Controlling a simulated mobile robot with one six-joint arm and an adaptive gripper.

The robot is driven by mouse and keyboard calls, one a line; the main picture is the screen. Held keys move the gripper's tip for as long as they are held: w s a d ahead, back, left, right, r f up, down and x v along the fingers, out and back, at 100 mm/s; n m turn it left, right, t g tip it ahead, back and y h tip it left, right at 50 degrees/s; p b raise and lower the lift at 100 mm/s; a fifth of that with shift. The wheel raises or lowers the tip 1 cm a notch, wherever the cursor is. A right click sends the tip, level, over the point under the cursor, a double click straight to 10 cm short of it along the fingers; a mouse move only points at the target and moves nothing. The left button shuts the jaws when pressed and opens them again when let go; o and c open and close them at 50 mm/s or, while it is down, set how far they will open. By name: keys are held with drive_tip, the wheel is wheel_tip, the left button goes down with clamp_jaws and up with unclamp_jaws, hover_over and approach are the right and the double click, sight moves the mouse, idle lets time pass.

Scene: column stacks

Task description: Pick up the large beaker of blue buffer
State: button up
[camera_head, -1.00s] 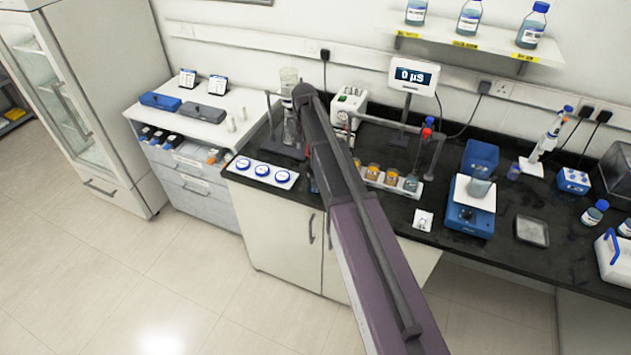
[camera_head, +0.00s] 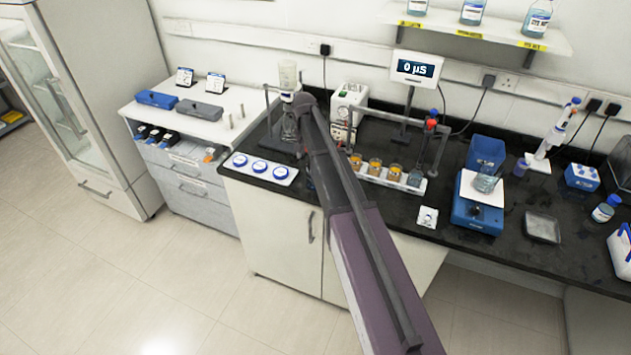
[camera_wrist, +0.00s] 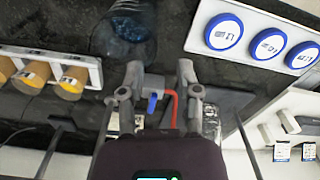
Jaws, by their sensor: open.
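In the wrist view, a large clear vessel with bluish contents (camera_wrist: 123,38), which looks like the blue buffer beaker, stands on the black bench at the upper left of centre. Its top edge is cut off by the frame. My gripper (camera_wrist: 160,73) is open and empty. Its fingertips are below and right of the beaker in that view, apart from it. In the head view my arm covers that part of the bench, so the gripper and most of the beaker are hidden.
A white rack of amber-filled vials (camera_head: 377,171) stands right of my arm. A white strip with blue round lids (camera_head: 265,169) lies to its left. A glass column stand (camera_head: 288,110) is behind. A blue stirrer with a glass vessel (camera_head: 478,212) is further right.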

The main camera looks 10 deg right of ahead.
sight(308, 169)
drive_tip(key=shift+f+b, duration=0.55)
drive_tip(key=shift+f, duration=0.3)
drive_tip(key=shift+f, duration=0.15)
drive_tip(key=f+b, duration=0.3)
drive_tip(key=shift+s+d, duration=0.2)
drive_tip(key=shift+s, duration=0.05)
drive_tip(key=shift+f+b, duration=0.95)
drive_tip(key=shift+b, duration=0.15)
clamp_jaws()
